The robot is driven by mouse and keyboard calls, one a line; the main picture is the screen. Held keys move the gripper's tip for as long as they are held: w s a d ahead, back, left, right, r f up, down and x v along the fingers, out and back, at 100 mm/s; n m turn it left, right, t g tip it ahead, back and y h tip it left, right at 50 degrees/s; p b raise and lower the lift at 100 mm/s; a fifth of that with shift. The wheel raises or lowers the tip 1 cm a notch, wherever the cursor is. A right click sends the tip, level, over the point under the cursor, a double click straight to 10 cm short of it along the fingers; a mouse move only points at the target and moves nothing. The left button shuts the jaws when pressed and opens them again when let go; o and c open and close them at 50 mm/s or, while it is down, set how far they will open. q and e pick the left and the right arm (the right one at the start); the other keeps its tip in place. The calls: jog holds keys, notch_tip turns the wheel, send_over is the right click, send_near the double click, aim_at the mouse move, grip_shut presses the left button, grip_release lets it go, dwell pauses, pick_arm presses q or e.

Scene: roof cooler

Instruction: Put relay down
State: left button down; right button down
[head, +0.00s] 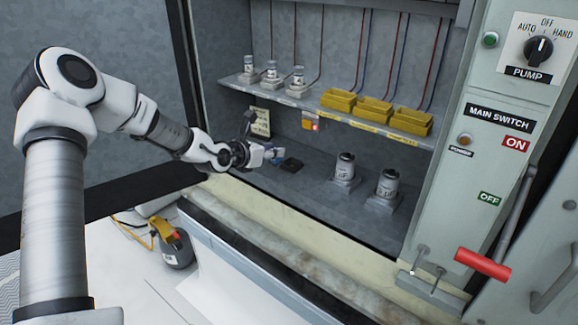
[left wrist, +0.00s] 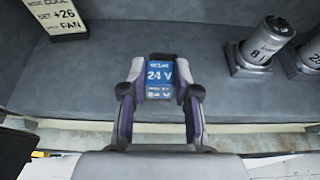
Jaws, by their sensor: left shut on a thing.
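The relay (left wrist: 159,76) is a small blue block with white lettering that reads 24 V in the left wrist view. My left gripper (left wrist: 158,92) is shut on it, with one finger on each side. In the head view my left gripper (head: 268,153) reaches into the open cabinet, above the cabinet floor. The relay there is small and mostly hidden by the fingers. I cannot tell from the pictures whether the relay touches the floor. My right gripper is not in view.
Two grey cylinders (head: 345,168) stand in bases on the cabinet floor to the right. The shelf above holds yellow bins (head: 372,110) and small cylinders (head: 271,70). A red-handled lever (head: 483,264) is at right.

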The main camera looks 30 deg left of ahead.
pick_arm(q)
jog(key=w, duration=0.2)
jog(key=w+d, duration=0.1)
jog(key=w, duration=0.1)
jog(key=w+p, duration=0.1)
jog(key=w, duration=0.1)
jog(key=shift+w+d+f, duration=0.15)
jog(key=shift+w+d, duration=0.05)
jog(key=shift+d, duration=0.05)
jog(key=shift+w+f, duration=0.15)
jog(key=shift+f, duration=0.2)
notch_tip(320, 180, down, 2)
jog(key=shift+f+p, duration=0.25)
jog(key=shift+p, duration=0.4)
jog(key=shift+f, duration=0.25)
jog(key=shift+f+b, duration=0.2)
jog(key=shift+b, duration=0.25)
jog(key=c, duration=0.9)
grip_release()
jog(key=shift+o, duration=0.2)
